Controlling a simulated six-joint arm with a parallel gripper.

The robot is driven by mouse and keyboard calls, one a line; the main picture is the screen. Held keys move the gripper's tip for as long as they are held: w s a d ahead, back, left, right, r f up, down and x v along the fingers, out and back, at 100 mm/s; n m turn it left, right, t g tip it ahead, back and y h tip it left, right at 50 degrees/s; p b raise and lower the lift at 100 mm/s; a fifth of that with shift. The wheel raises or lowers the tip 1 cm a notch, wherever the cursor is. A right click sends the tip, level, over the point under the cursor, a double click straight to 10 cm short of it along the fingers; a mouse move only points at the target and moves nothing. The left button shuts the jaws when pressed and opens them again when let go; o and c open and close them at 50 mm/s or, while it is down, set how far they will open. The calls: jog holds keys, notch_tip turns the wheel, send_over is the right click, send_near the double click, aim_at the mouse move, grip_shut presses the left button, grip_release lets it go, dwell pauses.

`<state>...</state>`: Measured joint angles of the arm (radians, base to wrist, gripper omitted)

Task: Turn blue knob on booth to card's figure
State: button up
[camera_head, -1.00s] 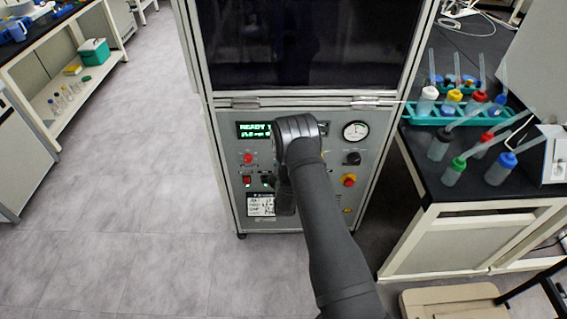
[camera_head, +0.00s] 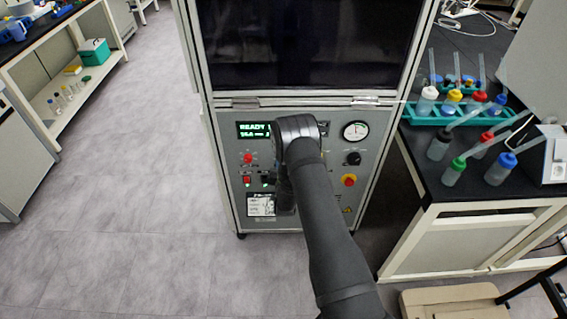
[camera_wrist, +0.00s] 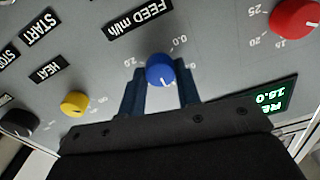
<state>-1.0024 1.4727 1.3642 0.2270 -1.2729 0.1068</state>
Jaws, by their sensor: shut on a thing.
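The booth is a grey cabinet with a front control panel (camera_head: 340,205). The blue knob (camera_wrist: 160,69) shows in the wrist view under the label "FEED ml/h", its white mark pointing to the picture's lower right. Scale figures "0.0" and "2.0" are printed around it. My gripper (camera_wrist: 160,80) is shut on the blue knob, one blue finger on each side. In the head view my arm hides the knob. A white card (camera_head: 261,205) with dark print is on the panel's lower left; its figure is too small to read.
A green-lit display (camera_head: 254,130) reads "READY"; the wrist view shows "16.0" on it. A red knob (camera_wrist: 296,17), a yellow knob (camera_wrist: 74,103) and a black knob (camera_wrist: 20,122) are nearby. A red-and-yellow emergency button (camera_head: 349,180) and bench bottles (camera_head: 501,168) stand right.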

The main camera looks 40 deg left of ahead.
dwell(0.5)
jog(key=o, duration=1)
jog(key=shift+c, duration=0.2)
jog(key=v, duration=1.7)
jog(key=shift+s, duration=0.2)
jog(key=shift+d+r, duration=0.15)
jog(key=x, duration=1.7)
jog(key=shift+w, duration=0.2)
